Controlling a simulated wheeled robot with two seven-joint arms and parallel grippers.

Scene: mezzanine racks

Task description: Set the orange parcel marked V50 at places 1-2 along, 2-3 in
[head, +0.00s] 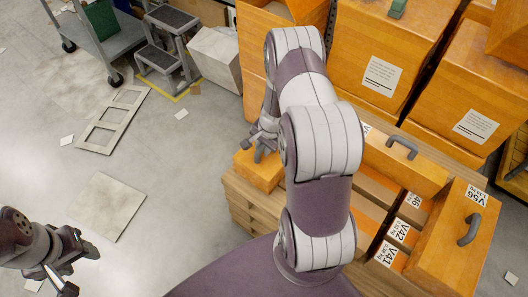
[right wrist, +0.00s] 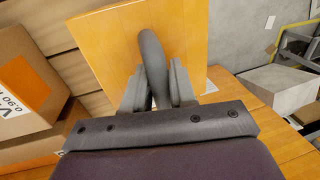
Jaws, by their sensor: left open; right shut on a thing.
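My right gripper (head: 264,148) is shut on the dark handle (right wrist: 152,62) of an orange parcel (head: 258,172). In the right wrist view the parcel's orange face (right wrist: 110,40) shows behind the fingers. No marking on it is visible, so I cannot read V50. The parcel is at the left end of the wooden stack (head: 245,205); I cannot tell whether it touches the wood. My right arm hides the middle of the stack. My left gripper (head: 68,272) is open and empty at the lower left, over the floor.
Parcels marked V41 (head: 388,255), V42 (head: 399,231) and V56 (head: 455,240) lie at the right, with another handled orange parcel (head: 395,165) behind. Large orange boxes (head: 385,50) stand at the back. A step stool (head: 170,45), cart (head: 105,45) and flat panels (head: 108,207) are left.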

